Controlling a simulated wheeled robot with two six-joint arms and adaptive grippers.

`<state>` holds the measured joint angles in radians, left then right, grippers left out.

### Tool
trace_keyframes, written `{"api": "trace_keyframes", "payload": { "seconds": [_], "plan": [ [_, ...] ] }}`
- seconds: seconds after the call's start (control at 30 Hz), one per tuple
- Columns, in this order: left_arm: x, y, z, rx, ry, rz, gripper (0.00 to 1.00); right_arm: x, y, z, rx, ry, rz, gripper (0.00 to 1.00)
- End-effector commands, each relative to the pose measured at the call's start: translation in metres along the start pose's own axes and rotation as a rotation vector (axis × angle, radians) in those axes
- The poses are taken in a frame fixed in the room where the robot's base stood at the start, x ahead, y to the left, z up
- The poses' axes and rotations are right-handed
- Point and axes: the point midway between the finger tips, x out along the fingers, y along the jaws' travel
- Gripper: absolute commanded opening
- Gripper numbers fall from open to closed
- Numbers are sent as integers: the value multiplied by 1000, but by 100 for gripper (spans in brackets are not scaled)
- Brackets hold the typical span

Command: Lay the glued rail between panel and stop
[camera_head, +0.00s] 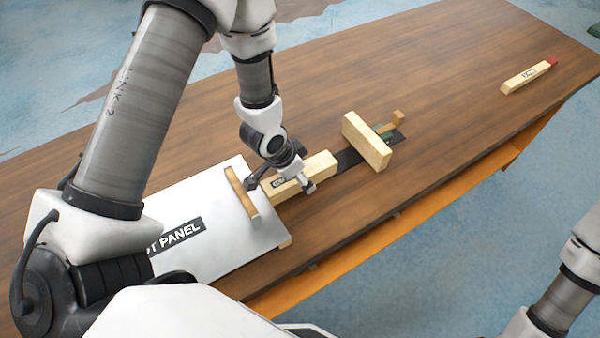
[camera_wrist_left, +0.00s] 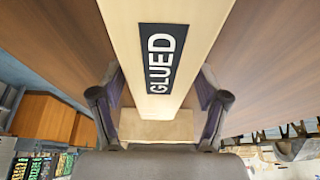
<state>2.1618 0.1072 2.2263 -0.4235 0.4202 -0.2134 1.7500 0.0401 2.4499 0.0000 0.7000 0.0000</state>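The glued rail (camera_head: 312,174) is a pale wooden bar with a dark label, lying lengthwise between the panel and the stop in the head view. In the left wrist view the rail (camera_wrist_left: 160,30) reads GLUED and runs between the fingers. My left gripper (camera_head: 285,180) straddles the rail near its panel end; its pads (camera_wrist_left: 160,100) appear to press both sides. The white panel (camera_head: 205,258) has a wooden strip (camera_head: 241,193) along its edge, close to the rail's end. The stop (camera_head: 366,142) is an upright wooden block beyond the rail's far end. My right gripper is out of view.
A dark strip (camera_head: 347,158) runs on the brown table (camera_head: 440,70) toward the stop, with a green part and a small wooden piece behind it. Another wooden bar (camera_head: 525,78) with a red end lies at the far right. The table between is clear.

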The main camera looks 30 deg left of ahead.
Motion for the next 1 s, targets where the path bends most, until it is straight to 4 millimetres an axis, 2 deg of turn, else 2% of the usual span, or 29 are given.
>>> {"api": "trace_keyframes", "payload": {
  "seconds": [0.13,0.27,0.5,0.63,0.8,1.0],
  "plan": [
    [-4,0,-2,0,1,0,74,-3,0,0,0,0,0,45],
    [-20,-1,-3,-2,3,-2,74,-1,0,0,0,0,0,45],
    [-83,-1,-4,-4,8,-3,74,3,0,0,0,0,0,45],
    [-111,-1,-3,-3,4,-3,74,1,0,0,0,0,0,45],
    [-124,0,-2,-1,1,1,74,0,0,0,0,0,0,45],
    [-124,0,-2,1,0,1,74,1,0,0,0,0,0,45]
  ]
}}
